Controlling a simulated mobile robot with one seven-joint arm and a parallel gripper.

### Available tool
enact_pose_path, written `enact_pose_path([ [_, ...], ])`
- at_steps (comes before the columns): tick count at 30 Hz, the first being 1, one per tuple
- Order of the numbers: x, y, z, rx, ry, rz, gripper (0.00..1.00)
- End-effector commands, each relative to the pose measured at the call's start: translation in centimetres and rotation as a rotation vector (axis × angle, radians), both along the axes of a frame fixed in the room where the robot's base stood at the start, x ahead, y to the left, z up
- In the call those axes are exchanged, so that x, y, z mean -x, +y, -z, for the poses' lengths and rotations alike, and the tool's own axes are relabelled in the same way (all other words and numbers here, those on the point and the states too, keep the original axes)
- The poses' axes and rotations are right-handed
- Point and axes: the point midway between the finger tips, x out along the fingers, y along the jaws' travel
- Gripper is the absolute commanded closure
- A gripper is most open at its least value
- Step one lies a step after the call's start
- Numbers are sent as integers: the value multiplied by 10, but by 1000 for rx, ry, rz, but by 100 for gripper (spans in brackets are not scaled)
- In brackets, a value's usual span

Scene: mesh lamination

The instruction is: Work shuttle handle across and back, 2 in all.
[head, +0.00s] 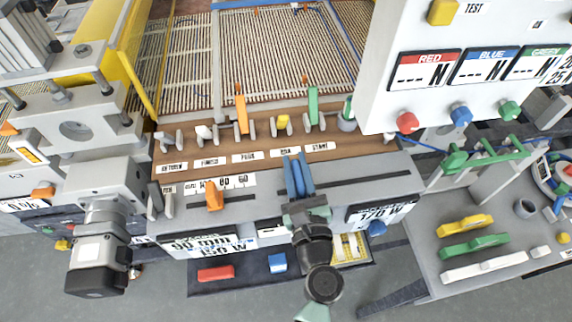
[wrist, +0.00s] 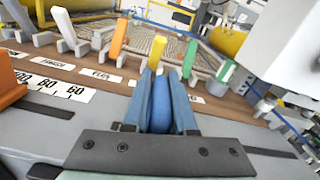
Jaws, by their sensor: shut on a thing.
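My gripper (head: 297,165) is shut on a blue handle (wrist: 160,108) that stands between its two blue fingers in the wrist view. The handle is at the right-hand slot of the grey front panel (head: 255,218). In the head view the fingers largely hide the handle, and its foot is hidden. No readable label marks it as the shuttle handle. An orange handle (head: 214,195) stands by the numbered scale on the left of the same panel; it also shows in the wrist view (wrist: 8,88).
A brown strip (head: 170,170) behind the panel carries several upright levers, including orange (head: 241,112), yellow (head: 283,122) and green (head: 313,105). A white control box (head: 375,85) overhangs at the right. A grey side tray (head: 425,255) holds coloured bars.

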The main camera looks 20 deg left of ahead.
Motion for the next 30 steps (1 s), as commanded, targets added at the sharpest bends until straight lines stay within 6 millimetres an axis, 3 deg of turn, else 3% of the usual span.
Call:
enact_pose_path([
  [12, -71, -107, -1, 1, -10, 17, 100],
  [18, -100, -150, 0, 0, -9, 15, 100],
  [24, -119, -179, -1, 0, -7, 14, 100],
  [30, -127, -191, -2, 0, -6, 11, 100],
])
